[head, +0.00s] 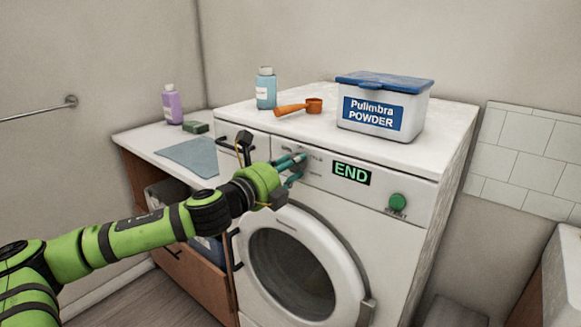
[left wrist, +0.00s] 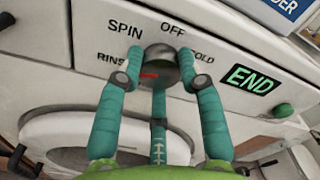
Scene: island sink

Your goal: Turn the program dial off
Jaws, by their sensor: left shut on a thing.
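The program dial (left wrist: 160,62) is a round grey metal knob with a red mark on the left part of its face. SPIN, OFF and COLD are printed around its top, and RINSE is at its left, partly covered by a finger. The red mark lies on the RINSE side, away from OFF. My left gripper (head: 300,165) is shut on the dial, with teal fingers at its left and right sides in the left wrist view (left wrist: 168,58). In the head view the fingers mostly hide the dial. My right gripper is not in view.
The washing machine's display (head: 351,174) reads END, with a green button (head: 397,202) to its right. The round door (head: 300,262) is below. A powder box (head: 382,105), an orange scoop (head: 300,107) and a blue bottle (head: 266,88) stand on top.

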